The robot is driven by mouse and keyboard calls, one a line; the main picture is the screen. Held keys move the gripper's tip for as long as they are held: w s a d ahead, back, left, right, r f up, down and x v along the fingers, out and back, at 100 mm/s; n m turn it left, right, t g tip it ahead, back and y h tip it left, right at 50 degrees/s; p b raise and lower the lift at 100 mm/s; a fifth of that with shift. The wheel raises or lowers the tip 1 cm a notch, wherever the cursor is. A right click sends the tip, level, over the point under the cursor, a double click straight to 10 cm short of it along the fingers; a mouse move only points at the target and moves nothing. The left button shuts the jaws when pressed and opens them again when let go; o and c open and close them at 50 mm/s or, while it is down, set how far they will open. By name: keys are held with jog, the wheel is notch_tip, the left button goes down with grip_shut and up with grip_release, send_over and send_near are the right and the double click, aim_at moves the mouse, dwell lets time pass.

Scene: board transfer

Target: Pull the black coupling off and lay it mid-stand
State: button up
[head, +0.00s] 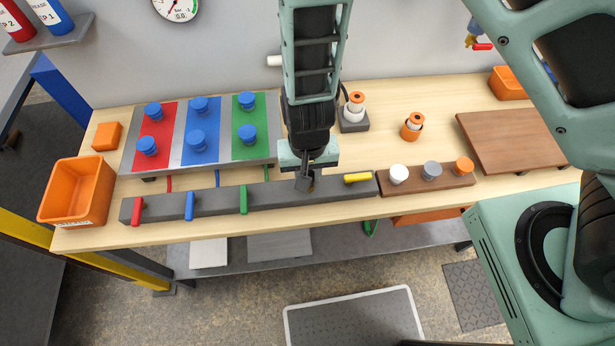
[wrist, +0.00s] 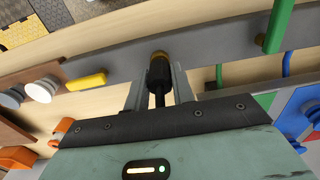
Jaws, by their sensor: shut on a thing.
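The black coupling (wrist: 159,74) is between the two fingers of my gripper (wrist: 158,88) in the wrist view. A brassy ring shows at its far end, close to the stand's face. My gripper (head: 304,176) is shut on it, over the dark grey stand (head: 216,201), between the green and yellow pieces in the head view. The stand also crosses the wrist view (wrist: 215,48). In the head view the coupling is largely hidden by my gripper. I cannot tell whether its ringed end is joined to the stand or just apart from it.
Red (head: 137,209), blue (head: 189,206) and green (head: 243,199) pieces sit across the stand. A yellow one (head: 357,178) lies lengthwise right of my gripper. A knobbed panel (head: 270,150) stands behind left. A block with white, grey and orange knobs (head: 445,182) adjoins the stand's right end.

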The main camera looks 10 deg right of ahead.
aim_at(308, 173)
jog(key=shift+r, duration=0.25)
jog(key=shift+r+p, duration=0.5)
jog(key=shift+p, duration=0.15)
jog(key=shift+r+p, duration=0.35)
jog(key=shift+r+p, duration=0.35)
jog(key=shift+r, duration=0.1)
notch_tip(308, 173, up, 4)
jog(key=p, duration=0.4)
jog(key=shift+r, duration=0.25)
jog(key=shift+f, duration=0.1)
